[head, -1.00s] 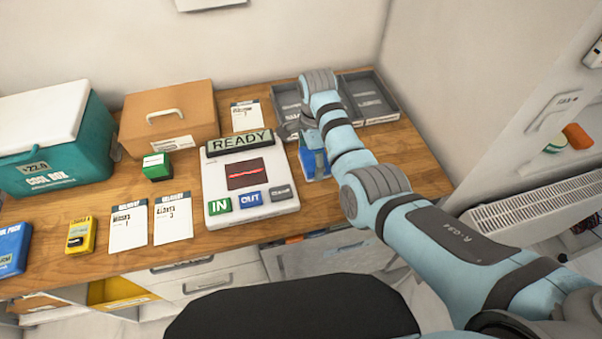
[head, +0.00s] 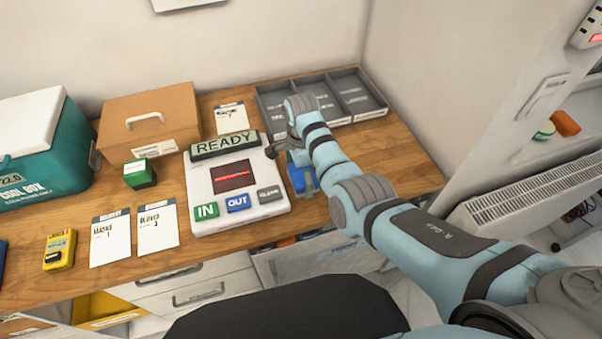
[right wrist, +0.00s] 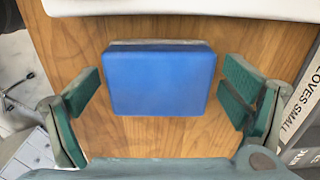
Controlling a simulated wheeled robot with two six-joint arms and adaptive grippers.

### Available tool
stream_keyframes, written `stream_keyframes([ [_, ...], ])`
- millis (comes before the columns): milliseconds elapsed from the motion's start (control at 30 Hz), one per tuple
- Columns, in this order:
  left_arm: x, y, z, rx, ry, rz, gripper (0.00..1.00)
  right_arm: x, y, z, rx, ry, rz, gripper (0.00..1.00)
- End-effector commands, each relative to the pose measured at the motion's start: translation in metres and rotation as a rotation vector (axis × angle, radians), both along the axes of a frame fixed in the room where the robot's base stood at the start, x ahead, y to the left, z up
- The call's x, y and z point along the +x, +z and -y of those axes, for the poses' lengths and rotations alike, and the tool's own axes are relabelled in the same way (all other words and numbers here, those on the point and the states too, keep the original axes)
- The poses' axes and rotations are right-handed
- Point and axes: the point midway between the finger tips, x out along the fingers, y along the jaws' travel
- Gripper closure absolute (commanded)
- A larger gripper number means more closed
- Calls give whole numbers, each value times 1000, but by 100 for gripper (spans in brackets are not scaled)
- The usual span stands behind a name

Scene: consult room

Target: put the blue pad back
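The blue pad (head: 297,179) lies on the wooden table just right of the white READY device (head: 205,207). My right arm partly hides it in the head view. In the right wrist view the pad (right wrist: 161,80) shows as a plain blue block with a pale far edge. My right gripper (right wrist: 163,90) is open, with one green finger on each side of the pad and a gap on both sides. In the head view the right gripper (head: 290,160) is over the pad, mostly hidden by its own wrist. My left gripper is not in view.
A grey divided tray (head: 376,116) stands behind, to the right. A cardboard box (head: 175,100), a teal cool box (head: 72,160), a green block (head: 139,174), a yellow device (head: 59,250) and delivery cards (head: 110,240) are on the left. Bare table lies right of my arm.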

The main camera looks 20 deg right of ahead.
Motion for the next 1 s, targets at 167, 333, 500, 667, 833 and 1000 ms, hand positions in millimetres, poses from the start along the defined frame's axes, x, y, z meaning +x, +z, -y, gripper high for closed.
stream_keyframes([
  [167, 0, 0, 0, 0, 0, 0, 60, 0, 0, 0, 0, 0, 0, 7],
  [333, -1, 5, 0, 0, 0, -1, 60, 1, 15, 0, 0, 0, 3, 7],
  [500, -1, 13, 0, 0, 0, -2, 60, 2, 60, 0, 0, -1, 6, 7],
  [667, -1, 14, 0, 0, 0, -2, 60, 2, 101, 0, -1, -1, 5, 7],
  [833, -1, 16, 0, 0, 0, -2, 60, 1, 122, 0, -1, 0, 2, 7],
  [1000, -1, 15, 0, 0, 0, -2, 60, 1, 123, 0, 0, 0, 0, 7],
])
